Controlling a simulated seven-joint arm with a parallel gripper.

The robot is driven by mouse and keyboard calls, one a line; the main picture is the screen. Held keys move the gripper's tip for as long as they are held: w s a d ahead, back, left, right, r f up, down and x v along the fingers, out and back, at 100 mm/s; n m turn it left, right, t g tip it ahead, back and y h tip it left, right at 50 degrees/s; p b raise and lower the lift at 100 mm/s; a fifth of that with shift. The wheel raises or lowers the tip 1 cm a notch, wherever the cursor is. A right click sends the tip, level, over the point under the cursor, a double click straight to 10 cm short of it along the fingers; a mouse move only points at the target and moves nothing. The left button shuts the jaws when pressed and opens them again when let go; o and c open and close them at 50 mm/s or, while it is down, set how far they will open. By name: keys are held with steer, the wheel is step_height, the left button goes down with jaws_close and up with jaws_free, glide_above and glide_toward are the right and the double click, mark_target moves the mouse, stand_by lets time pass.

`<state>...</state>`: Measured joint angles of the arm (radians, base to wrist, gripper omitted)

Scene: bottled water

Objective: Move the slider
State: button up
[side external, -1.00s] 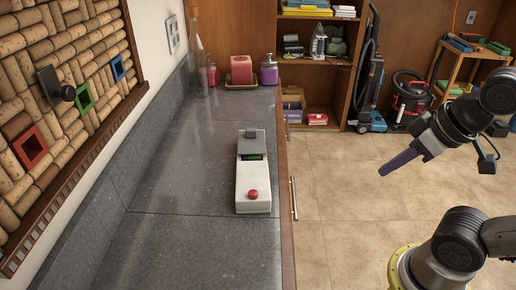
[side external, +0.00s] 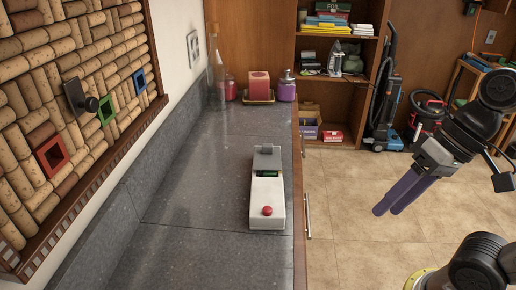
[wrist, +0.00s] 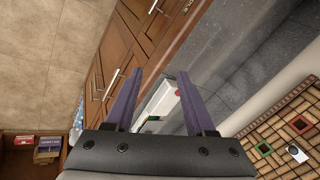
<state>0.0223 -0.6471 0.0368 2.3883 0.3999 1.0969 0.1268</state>
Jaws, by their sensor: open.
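A white box (side external: 266,190) with a grey sliding-looking piece (side external: 267,158), a green strip and a red button (side external: 267,211) lies on the grey counter (side external: 190,215). A black plate with a round knob (side external: 91,104) is on the cork wall; which part is the slider is not certain. My gripper (side external: 387,210) is open and empty, in the air right of the counter, over the floor, apart from the box. In the wrist view my gripper's two purple fingers (wrist: 160,73) are spread, with the box (wrist: 161,102) seen between and beyond them, partly hidden.
Red (side external: 52,156), green (side external: 107,111) and blue (side external: 139,80) square frames are on the cork wall near the knob. The counter around the box is clear.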

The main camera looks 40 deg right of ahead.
mark_target(257, 152)
steer(key=w+a+r+m+g+y, duration=0.1)
steer(key=w+a+r+m+y, duration=0.15)
steer(key=w+y, duration=0.2)
steer(key=w+a+r+m+g+y, duration=0.1)
steer(key=w+a+m+y, duration=0.25)
steer(key=w, duration=0.25)
steer(key=w+d+m+t+y, duration=0.3)
steer(key=w+m, duration=0.3)
steer(key=w, duration=0.5)
steer(key=w+d+f+m+t+h, duration=0.1)
steer(key=w+d+f+m+t, duration=0.4)
steer(key=d+f, duration=0.3)
steer(key=w+d+f+m+t, duration=0.2)
steer(key=w+d+f+m, duration=0.4)
steer(key=d, duration=0.3)
steer(key=x, duration=0.8)
steer(key=f+x, duration=0.1)
steer(key=x, duration=0.4)
steer(key=shift+s+a, duration=0.25)
steer(key=shift+a, duration=0.1)
jaws_close()
